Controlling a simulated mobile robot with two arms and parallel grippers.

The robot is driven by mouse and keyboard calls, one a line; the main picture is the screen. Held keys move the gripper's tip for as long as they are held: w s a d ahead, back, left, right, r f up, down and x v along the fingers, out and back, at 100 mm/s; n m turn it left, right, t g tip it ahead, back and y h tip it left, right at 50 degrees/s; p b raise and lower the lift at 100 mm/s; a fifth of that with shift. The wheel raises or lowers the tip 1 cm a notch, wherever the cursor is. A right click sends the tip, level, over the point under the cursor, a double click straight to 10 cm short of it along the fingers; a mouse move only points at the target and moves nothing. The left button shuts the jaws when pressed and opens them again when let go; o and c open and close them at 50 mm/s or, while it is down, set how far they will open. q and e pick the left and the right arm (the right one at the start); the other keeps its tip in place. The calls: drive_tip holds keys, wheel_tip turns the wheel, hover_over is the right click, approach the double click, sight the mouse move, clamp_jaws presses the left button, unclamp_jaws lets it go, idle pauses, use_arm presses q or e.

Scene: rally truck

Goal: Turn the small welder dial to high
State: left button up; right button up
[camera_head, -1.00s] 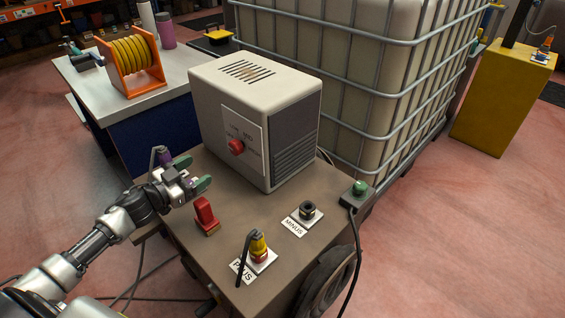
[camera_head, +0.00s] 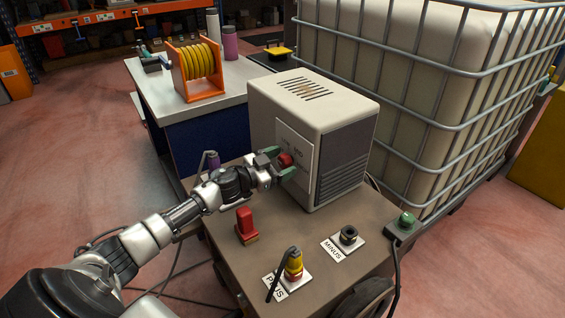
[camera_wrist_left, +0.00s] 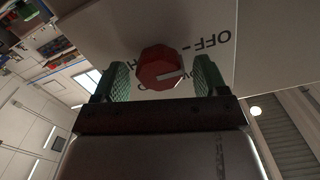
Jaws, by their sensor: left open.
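The welder (camera_head: 340,120) is a cream box with dark side vents on a brown bench. Its small red dial (camera_head: 285,160) sits on a white label plate (camera_head: 301,146) on the front face. My left gripper (camera_head: 281,164) is open at the dial, with green fingertips. In the left wrist view the red dial (camera_wrist_left: 160,68) lies between the two green fingers (camera_wrist_left: 161,78), with a gap visible on each side. A pale pointer line on the dial points right, and "OFF" is printed to its upper right. The other label words are too hidden or small to read. My right gripper is not in view.
A caged tank (camera_head: 440,90) stands close behind. An orange cable reel (camera_head: 198,68) sits on the left table.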

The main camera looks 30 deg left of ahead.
use_arm(q)
drive_tip(key=shift+w+d, duration=0.1)
drive_tip(key=shift+w, duration=0.15)
drive_tip(key=c, duration=0.9)
